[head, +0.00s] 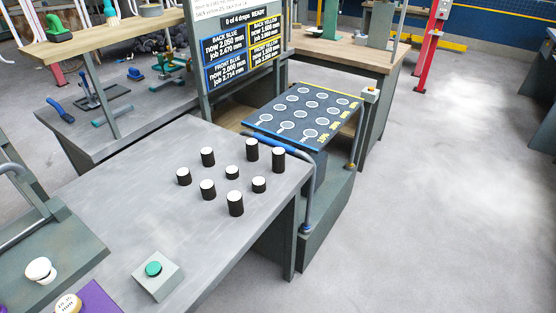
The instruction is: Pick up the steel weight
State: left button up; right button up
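I cannot tell for certain which thing is the steel weight. Several black cylinders with white tops, of differing heights, stand upright on the grey table (130,180). A tall one (278,160) is at the back right, a tall one (235,204) at the front, and a short one (232,172) in the middle. A white knob-like piece (38,268) sits on a dark green surface at the lower left. A round cream piece with lettering (68,304) sits by a purple surface (100,300), partly cut off. Neither of my grippers is in view.
A green button on a grey box (154,270) stands at the table's front. Beyond the table is a dark blue board with white rings (317,97), beside a blue-and-grey rail (305,190). A display (245,45) reads "0 of 4 drops READY". The floor at right is clear.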

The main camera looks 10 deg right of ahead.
aim_at(278, 153)
jog(key=i+l, duration=0.25)
jog(key=l, duration=0.15)
jog(key=i+l, duration=0.25)
jog(key=l, duration=0.15)
jog(key=i+l, duration=0.3)
jog(key=l, duration=0.1)
